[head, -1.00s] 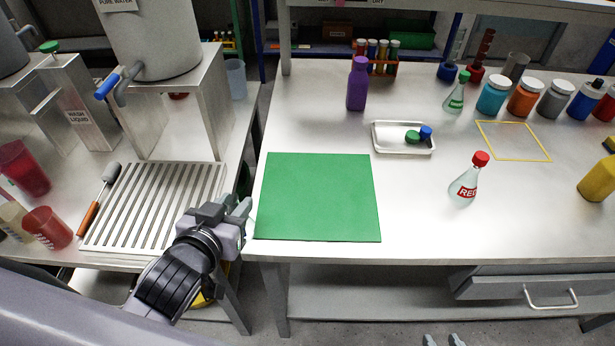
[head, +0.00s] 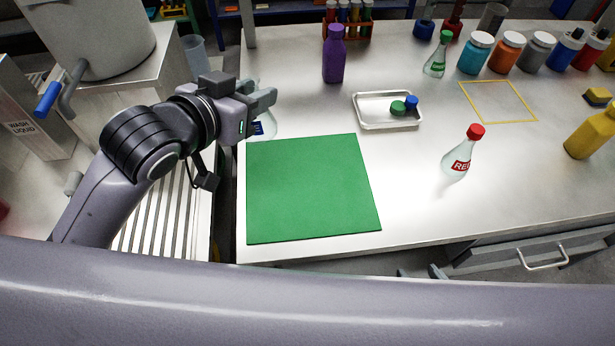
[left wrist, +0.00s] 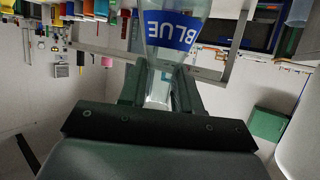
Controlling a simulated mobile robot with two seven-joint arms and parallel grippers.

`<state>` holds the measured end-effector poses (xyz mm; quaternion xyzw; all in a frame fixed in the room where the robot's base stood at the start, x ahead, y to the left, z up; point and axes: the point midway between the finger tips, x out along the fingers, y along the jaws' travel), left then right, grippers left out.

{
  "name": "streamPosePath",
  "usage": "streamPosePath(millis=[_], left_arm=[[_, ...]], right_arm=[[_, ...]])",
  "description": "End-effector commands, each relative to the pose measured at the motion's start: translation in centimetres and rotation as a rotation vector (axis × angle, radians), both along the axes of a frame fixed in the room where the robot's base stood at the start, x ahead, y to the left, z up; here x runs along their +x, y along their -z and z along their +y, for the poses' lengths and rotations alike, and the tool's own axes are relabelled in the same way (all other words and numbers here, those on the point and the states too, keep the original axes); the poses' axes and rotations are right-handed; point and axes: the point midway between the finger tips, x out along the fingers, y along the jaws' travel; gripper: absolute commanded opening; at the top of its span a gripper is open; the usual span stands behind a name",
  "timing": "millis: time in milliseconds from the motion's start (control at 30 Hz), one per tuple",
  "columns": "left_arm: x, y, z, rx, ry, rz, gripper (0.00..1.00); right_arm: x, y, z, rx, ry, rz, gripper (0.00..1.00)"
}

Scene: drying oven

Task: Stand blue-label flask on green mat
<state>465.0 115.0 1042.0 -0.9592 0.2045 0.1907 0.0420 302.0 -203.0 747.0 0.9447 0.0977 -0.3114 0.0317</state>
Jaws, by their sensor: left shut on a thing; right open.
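The blue-label flask (head: 266,124) is clear glass, and its blue label reads BLUE in the left wrist view (left wrist: 172,30). My left gripper (head: 262,98) is shut on its neck. The arm partly hides the flask in the head view. The flask shows at the back-left corner of the green mat (head: 312,190), by its back edge; I cannot tell whether it touches anything below. The mat lies flat and bare at the table's front left. Only the fingertips of my right gripper (head: 420,272) show, apart, below the table's front edge.
A red-label flask (head: 457,160) stands right of the mat. A white tray (head: 388,122) with two caps and a purple bottle (head: 334,60) stand behind it. A green-capped flask (head: 437,58) and several jars stand at the back right.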

Motion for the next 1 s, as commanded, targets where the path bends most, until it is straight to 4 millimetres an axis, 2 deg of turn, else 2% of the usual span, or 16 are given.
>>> streamPosePath(millis=[33,133,267,367,467,800,1000], left_arm=[[0.2,-1.4,-0.5,0.006,0.034,-0.008,0.02],[0.1,-2.9,-1.3,0.005,0.093,-0.005,0.02],[-0.2,-4.1,-2.0,0.002,0.143,-0.003,0.02],[-0.3,-4.1,-2.2,0.0,0.161,0.0,0.02],[-0.3,-2.7,-2.2,-0.001,0.166,0.007,0.02],[-0.4,6.4,-2.2,-0.001,0.165,0.008,0.02],[-0.4,10.2,-2.2,-0.001,0.166,0.003,0.02]], right_arm=[[0.0,-0.2,0.0,0.0,0.0,0.0,0.59],[0.0,-0.4,0.0,0.0,0.0,0.0,0.59],[0.0,-0.6,0.0,0.0,0.0,0.0,0.59],[0.0,-0.5,0.0,0.0,0.0,0.0,0.59],[0.0,-0.3,0.0,0.0,0.0,0.0,0.59],[0.0,0.9,0.0,0.0,0.0,0.001,0.59],[0.0,1.3,0.0,0.0,0.0,0.001,0.59]])
